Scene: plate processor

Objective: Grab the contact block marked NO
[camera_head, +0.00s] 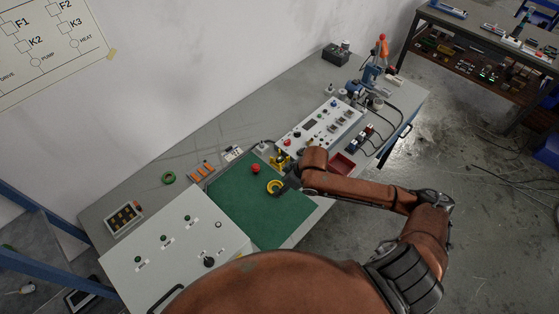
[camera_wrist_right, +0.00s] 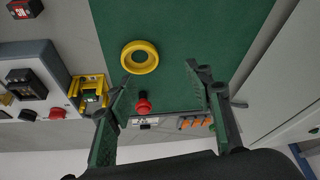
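No block can be read clearly as NO. In the right wrist view, a black block with a red face (camera_wrist_right: 24,9) and small white letters lies at the top left corner. A further dark block (camera_wrist_right: 26,84) is on the grey panel. In the head view the yellow holder (camera_head: 279,159) is beside my right gripper (camera_head: 289,186), which is low over the green mat's edge. In the wrist view my right gripper (camera_wrist_right: 162,76) is open and empty. My left gripper is out of view.
The green mat (camera_head: 240,210) bears a yellow ring (camera_head: 275,187) and a red mushroom button (camera_head: 255,169). The white control panel (camera_head: 322,124) and a red tray (camera_head: 343,164) stand near my right arm. A grey box (camera_head: 170,265) with knobs is at front left.

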